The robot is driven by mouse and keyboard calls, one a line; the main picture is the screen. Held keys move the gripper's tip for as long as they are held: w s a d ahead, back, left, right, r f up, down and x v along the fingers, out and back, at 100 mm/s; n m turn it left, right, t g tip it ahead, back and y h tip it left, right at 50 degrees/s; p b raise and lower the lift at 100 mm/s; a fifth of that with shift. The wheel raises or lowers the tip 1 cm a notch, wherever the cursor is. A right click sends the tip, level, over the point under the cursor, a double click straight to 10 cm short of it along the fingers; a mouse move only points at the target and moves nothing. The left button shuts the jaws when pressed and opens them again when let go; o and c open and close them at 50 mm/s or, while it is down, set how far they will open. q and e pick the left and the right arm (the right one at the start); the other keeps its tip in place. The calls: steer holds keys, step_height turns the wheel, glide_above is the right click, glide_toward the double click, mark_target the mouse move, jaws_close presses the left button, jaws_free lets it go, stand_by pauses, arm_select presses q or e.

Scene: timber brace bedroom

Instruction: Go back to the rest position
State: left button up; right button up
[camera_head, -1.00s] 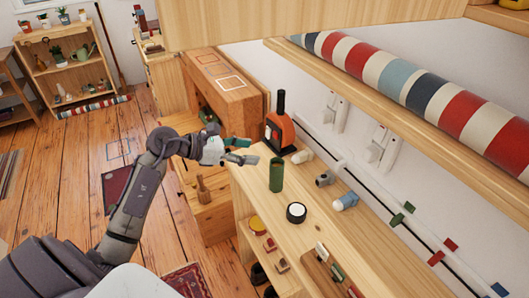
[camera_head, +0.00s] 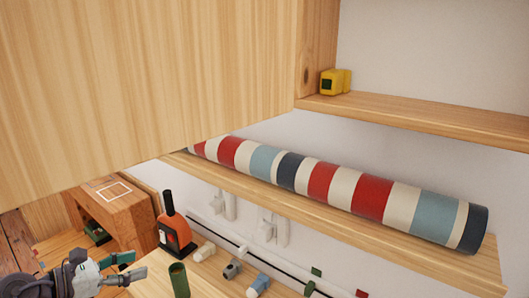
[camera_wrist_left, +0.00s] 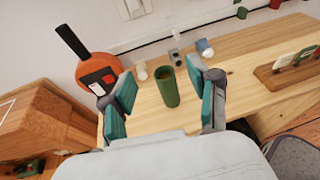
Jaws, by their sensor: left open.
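My left gripper (camera_head: 122,268) is open and empty at the lower left of the head view, beside a dark green cylinder (camera_head: 179,280) that stands upright on the wooden counter. In the left wrist view, the two teal-padded fingers of my left gripper (camera_wrist_left: 162,92) are spread wide. The green cylinder (camera_wrist_left: 168,87) shows between and beyond them, with no finger visibly touching it. My right gripper is in neither view.
An orange bottle-shaped object with a black neck (camera_head: 175,230) stands behind the cylinder. A striped roll (camera_head: 330,185) lies on a shelf above the counter (camera_head: 214,284). A large wooden panel (camera_head: 150,80) fills the upper left. A yellow object (camera_head: 335,82) sits on the upper right shelf.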

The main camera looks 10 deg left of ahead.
arm_select(q)
steer(key=d+r+n+t, duration=0.4)
steer(key=r+n+t, duration=0.35)
steer(key=n, duration=0.35)
steer(key=s+a+f+n+g+y, duration=0.1)
steer(key=s+f+n+g+y, duration=0.2)
steer(key=s+f+n+y, duration=0.75)
steer(key=w+f+n+g+y, duration=0.1)
steer(key=f+n+g+y, duration=0.25)
steer(key=f+n, duration=0.9)
steer(key=s+d+f+n+g+h, duration=0.25)
steer(key=s+d+n+g, duration=0.2)
steer(key=s, duration=0.25)
steer(key=s+d+f+n+g+h, duration=0.2)
steer(key=s+d+n+g+h, duration=0.15)
steer(key=s+d, duration=0.3)
steer(key=s+f+g, duration=0.1)
steer(key=s+f, duration=0.1)
steer(key=f, duration=1.2)
steer(key=s+f+g, duration=0.1)
steer(key=s+f, duration=0.1)
steer(key=f, duration=1.2)
steer(key=s+a+f+m+g+y, duration=0.1)
steer(key=s+a+f, duration=0.1)
steer(key=s+f, duration=1.2)
steer(key=shift+s+a, duration=0.35)
steer(key=shift+s, duration=0.45)
